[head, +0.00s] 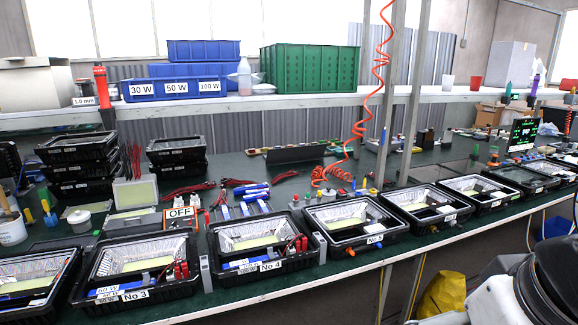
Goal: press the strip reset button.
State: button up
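I cannot make out for certain which part is the strip reset button. Small red and yellow parts (363,192) sit on the bench behind the middle housing, too small to tell apart. A long narrow strip with coloured parts (258,151) lies at the back of the bench. White and black parts of my own arm show at the bottom right, but no gripper fingertips can be seen.
Black floodlight housings, such as No 4 (262,242) and No 3 (140,268), line the front edge of the green bench (225,300). A coiled red hose (381,60) hangs over the bench. A grey upright post (414,95) stands near it. A monitor (523,134) is far right.

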grip_shut()
dwell(0.3)
dwell(1.2)
